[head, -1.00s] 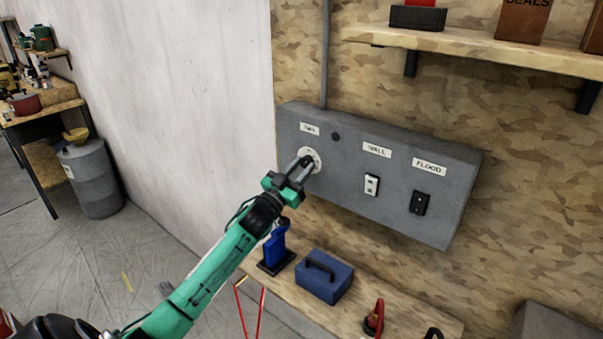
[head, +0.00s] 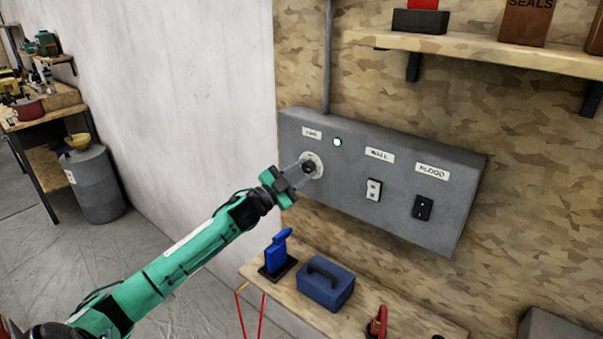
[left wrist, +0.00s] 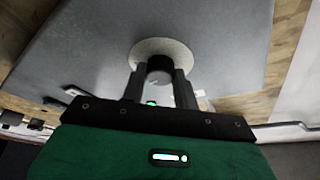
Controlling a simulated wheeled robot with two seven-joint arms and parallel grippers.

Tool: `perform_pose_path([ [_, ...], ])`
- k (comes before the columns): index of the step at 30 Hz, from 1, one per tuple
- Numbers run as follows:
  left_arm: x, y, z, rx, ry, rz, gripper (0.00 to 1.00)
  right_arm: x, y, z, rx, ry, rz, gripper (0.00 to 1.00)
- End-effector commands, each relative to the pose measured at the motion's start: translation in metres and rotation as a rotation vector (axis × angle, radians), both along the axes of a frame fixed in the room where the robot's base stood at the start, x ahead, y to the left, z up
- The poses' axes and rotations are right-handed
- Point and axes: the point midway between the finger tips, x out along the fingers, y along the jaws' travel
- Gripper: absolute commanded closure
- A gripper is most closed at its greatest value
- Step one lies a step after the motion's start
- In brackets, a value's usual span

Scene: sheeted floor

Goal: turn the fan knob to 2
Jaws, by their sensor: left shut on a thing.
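A grey control panel (head: 400,220) hangs on the wooden wall. At its left, under the FAN label (head: 312,133), is the dark round fan knob (head: 310,168) on a pale disc (head: 320,160). My left gripper (head: 303,172) reaches it from the lower left and is shut on the knob. In the left wrist view the black knob (left wrist: 160,68) sits between the two fingers (left wrist: 160,88), in front of the pale disc (left wrist: 150,46). The indicator lamp (head: 337,142) beside the label glows pale green. The numbers on the disc are too small to read. My right gripper is not in view.
A white WALL switch (head: 374,189) and a black FLOOD switch (head: 423,207) are on the same panel. Below it, a wooden bench (head: 365,305) holds a blue box (head: 326,284) and a blue tool (head: 277,250). A shelf (head: 470,52) is above.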

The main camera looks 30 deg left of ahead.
Motion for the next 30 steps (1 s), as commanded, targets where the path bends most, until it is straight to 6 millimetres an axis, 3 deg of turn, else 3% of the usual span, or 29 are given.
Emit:
perform_pose_path([
  [13,0.0000,-0.0002,-0.0004,0.010,-0.001,0.000,0.93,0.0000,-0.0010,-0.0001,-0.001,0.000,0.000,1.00],
  [14,-0.0001,-0.0001,-0.0003,0.010,-0.001,0.000,0.68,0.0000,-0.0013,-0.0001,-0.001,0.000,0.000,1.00],
  [17,-0.0001,-0.0001,-0.0003,0.009,0.000,0.000,0.48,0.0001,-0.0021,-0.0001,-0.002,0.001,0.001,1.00],
  [30,-0.0069,0.0026,-0.0045,0.009,0.000,0.000,0.48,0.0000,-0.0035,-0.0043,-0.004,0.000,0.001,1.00],
])
